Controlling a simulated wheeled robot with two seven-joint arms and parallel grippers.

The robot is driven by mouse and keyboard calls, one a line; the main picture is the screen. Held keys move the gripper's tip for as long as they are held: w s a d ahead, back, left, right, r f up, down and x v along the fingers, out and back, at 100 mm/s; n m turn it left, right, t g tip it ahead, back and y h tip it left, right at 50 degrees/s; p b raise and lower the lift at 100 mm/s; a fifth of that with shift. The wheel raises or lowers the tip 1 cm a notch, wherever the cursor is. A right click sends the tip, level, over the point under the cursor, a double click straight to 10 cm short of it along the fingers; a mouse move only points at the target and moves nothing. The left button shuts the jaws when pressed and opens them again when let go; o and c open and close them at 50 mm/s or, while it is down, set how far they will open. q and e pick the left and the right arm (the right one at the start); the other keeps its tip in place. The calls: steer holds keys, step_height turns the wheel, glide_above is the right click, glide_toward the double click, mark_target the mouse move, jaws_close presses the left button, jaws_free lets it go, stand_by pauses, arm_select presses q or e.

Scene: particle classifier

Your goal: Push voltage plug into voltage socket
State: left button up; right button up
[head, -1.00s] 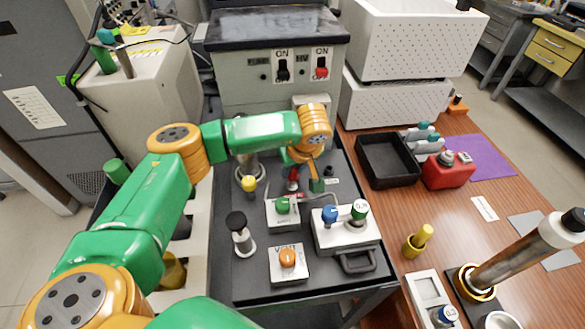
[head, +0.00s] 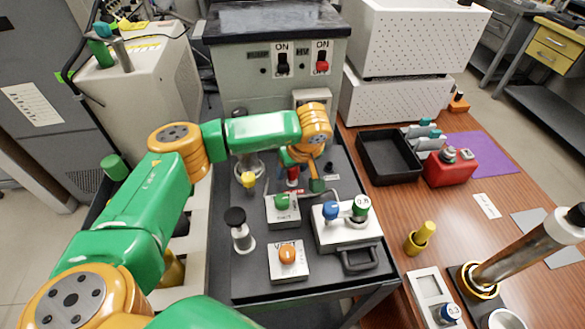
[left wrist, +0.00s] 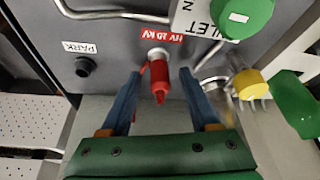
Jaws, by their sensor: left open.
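The red voltage plug (left wrist: 159,84) stands at a pale ringed socket (left wrist: 158,54) beside the red "HV 10 kV" label in the left wrist view. I cannot tell how deep it sits. In the head view the plug (head: 292,175) is a small red shape on the dark cart top, partly hidden by my left arm. My left gripper (left wrist: 160,76) is open, its two blue fingers on either side of the plug with a gap showing at each side. In the head view its fingers are mostly hidden behind the wrist. My right gripper is not in view.
A "PARK" socket (left wrist: 85,67) is beside the plug. The green-knobbed inlet box (head: 283,209), a white box with blue and green knobs (head: 345,235) and an orange-knobbed box (head: 288,261) stand close by. A yellow knob (left wrist: 250,84) is near the gripper.

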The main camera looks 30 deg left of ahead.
arm_select(q)
steer(key=b+v, duration=0.1)
steer(key=v, duration=0.6)
